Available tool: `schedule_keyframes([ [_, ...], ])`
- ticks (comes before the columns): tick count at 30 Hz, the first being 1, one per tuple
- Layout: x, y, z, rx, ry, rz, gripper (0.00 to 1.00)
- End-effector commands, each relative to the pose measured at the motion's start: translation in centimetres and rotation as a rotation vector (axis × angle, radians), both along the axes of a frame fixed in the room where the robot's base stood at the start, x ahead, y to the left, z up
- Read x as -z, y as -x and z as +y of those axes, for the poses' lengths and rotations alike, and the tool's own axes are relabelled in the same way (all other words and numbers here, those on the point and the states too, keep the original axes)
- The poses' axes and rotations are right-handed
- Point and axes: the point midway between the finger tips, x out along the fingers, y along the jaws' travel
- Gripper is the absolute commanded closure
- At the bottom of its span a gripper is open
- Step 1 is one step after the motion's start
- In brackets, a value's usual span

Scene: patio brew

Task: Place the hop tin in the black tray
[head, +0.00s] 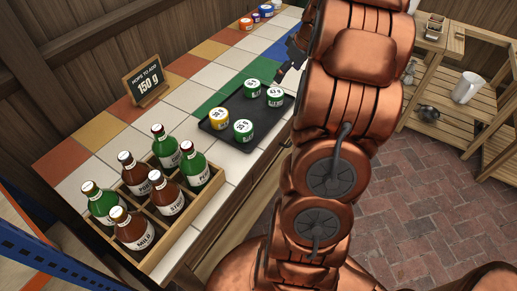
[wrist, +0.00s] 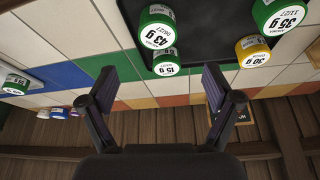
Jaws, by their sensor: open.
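The black tray (head: 212,133) lies on the tiled counter in the head view. A yellow tin (head: 218,118) and green tins (head: 243,130) labelled in grams stand on or at its edges. In the wrist view a green 43 g tin (wrist: 157,27) and a green 15 g tin (wrist: 165,58) are close together by the tray's edge. My gripper (wrist: 162,88) is open and empty above the counter, beyond the tins. Which tin is meant is not clear.
A wooden crate of bottles (head: 190,218) stands at the counter's near end. Small coloured tins (head: 256,17) are at the far end. A wooden shelf with a white mug (head: 467,87) is at right. My arm hides part of the counter.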

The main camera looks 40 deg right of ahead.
Motion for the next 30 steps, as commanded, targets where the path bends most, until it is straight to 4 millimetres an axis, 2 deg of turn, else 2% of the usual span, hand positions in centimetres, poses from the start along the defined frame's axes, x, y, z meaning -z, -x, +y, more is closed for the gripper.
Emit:
schedule_keyframes([
  [2, -0.2, -0.3, 1.5, -0.008, -0.008, 0.010, 0.11],
  [5, -0.8, -0.4, 5.3, -0.017, -0.033, 0.039, 0.11],
  [10, -1.6, 0.5, 14.1, -0.023, -0.079, 0.120, 0.11],
  [14, -2.0, 2.5, 20.3, -0.020, -0.103, 0.194, 0.11],
  [18, -2.1, 5.8, 26.1, -0.011, -0.110, 0.275, 0.11],
  [21, -2.1, 8.5, 29.5, 0.002, -0.102, 0.326, 0.11],
  [27, -1.6, 15.1, 34.6, 0.036, -0.063, 0.428, 0.11],
  [30, -1.2, 18.5, 36.2, 0.058, -0.035, 0.470, 0.11],
])
